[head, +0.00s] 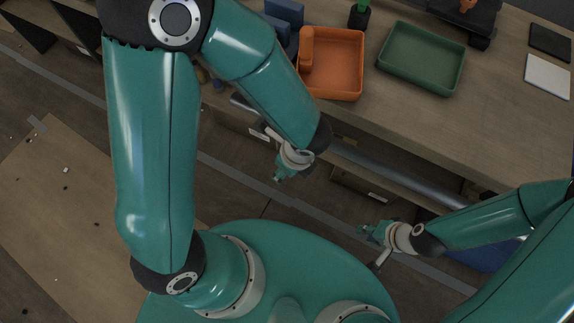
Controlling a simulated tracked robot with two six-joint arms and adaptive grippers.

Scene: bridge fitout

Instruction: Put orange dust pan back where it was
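An orange tray-like thing (343,66) lies on the wooden counter at the top middle, with a raised orange block along its left side. I cannot tell for sure whether it is the dust pan or a tray with an orange thing in it. My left gripper (281,175) hangs in front of the counter's edge, below and apart from the orange thing. My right gripper (374,243) is lower and to the right, over the floor, away from the counter top. Both are small in view, and their finger gaps do not show clearly.
A green tray (421,60) lies right of the orange one. Blue blocks (284,24) stand to its left. A white pad (547,77) and a dark one (550,42) lie far right. A brown board (60,220) with scattered bits covers the floor at left.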

